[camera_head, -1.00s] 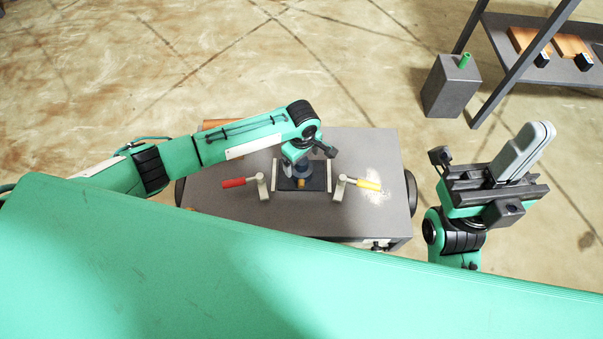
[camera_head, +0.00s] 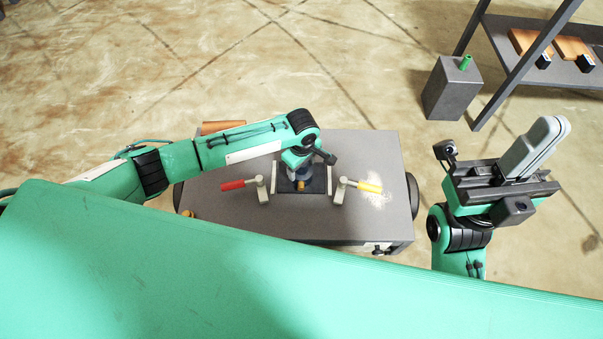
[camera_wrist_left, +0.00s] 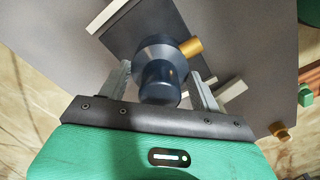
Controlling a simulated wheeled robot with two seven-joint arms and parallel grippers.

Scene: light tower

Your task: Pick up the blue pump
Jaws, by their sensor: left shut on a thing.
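The blue pump (camera_head: 300,172) stands on a dark square plate (camera_head: 317,186) in the middle of the grey cart top. It is a dark blue round body with a brass outlet, clearer in the left wrist view (camera_wrist_left: 160,78). My left gripper (camera_head: 298,166) is over the pump from above, its two metal fingers on either side of the pump body, shut on it. The pump looks upright and still at the plate; whether it is lifted at all I cannot tell. My right gripper (camera_head: 520,160) is off to the right of the cart, away from the pump.
A red-handled clamp (camera_head: 240,184) and a yellow-handled clamp (camera_head: 362,186) flank the plate. White powder (camera_head: 377,192) lies at the cart's right. Floor behind the cart is clear.

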